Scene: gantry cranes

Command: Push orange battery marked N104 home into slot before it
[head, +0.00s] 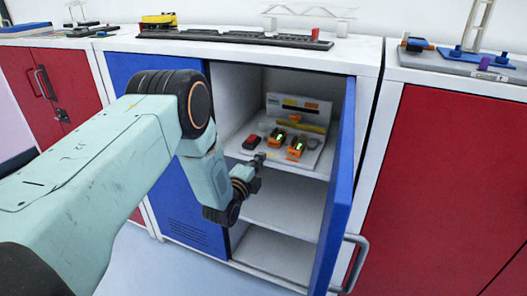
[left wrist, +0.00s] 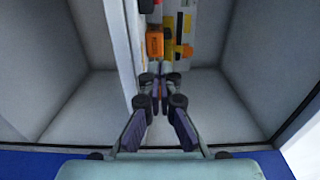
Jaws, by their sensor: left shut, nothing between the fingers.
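Two orange batteries with green marks, one on the left (head: 277,138) and one on the right (head: 296,149), sit at a pale charging stand (head: 312,112) on the cabinet's upper shelf. Their labels are too small to read, so I cannot tell which is N104. My left gripper (head: 259,157) is shut and empty at the shelf's front, a little in front of the batteries. In the left wrist view its fingertips (left wrist: 160,84) are together, just short of an orange block (left wrist: 155,43); I cannot tell whether they touch it. My right gripper is not in view.
A red and black item (head: 251,142) lies left of the batteries. The open blue door (head: 338,190) bounds the cabinet on the right. The lower shelf (head: 280,213) is bare. Model crane parts (head: 230,38) lie on the cabinet top.

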